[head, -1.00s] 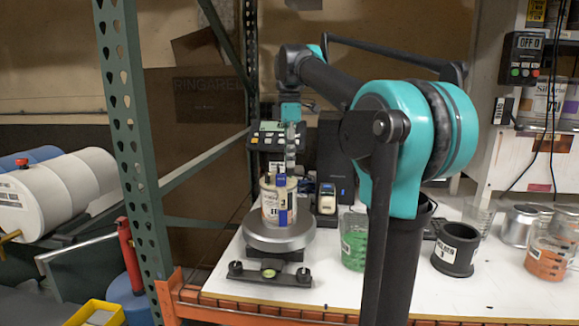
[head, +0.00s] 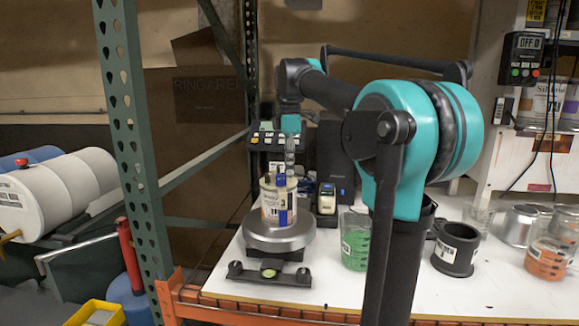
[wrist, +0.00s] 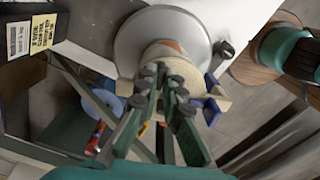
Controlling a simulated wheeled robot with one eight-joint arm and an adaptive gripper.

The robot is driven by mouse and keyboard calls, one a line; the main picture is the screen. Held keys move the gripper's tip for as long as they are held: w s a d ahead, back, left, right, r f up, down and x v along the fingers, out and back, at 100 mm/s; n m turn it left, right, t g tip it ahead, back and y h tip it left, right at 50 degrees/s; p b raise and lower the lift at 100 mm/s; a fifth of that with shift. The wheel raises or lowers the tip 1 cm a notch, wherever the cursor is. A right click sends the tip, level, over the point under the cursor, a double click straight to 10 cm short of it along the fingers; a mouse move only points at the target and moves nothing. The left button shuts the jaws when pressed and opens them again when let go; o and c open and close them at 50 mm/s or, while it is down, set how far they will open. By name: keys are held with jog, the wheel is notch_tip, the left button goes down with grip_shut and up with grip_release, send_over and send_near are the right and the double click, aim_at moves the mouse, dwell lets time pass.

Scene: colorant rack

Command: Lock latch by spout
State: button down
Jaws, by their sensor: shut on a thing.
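A cream can (head: 269,202) with a white and blue label stands upright on a round grey scale (head: 279,235). Blue latch pieces (head: 281,181) show at its lid. My gripper (head: 289,168) points down at the can's lid. In the wrist view its fingers (wrist: 162,76) are drawn together over the lid, shut on a latch there. The fingers hide most of the held part and the spout cannot be made out clearly.
A beaker of green liquid (head: 355,248) and a black holder (head: 456,249) stand right of the scale. A beaker of orange liquid (head: 547,259) is further right. A green rack post (head: 136,150) stands on the left. A small bottle (head: 326,199) is beside the can.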

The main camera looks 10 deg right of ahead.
jog(key=shift+m, duration=0.3)
jog(key=m, duration=0.3)
jog(key=shift+m, duration=0.3)
jog(key=m, duration=0.3)
jog(key=shift+m, duration=0.3)
jog(key=m, duration=0.4)
jog(key=shift+m, duration=2.2)
jog(key=c, duration=1.7)
grip_release()
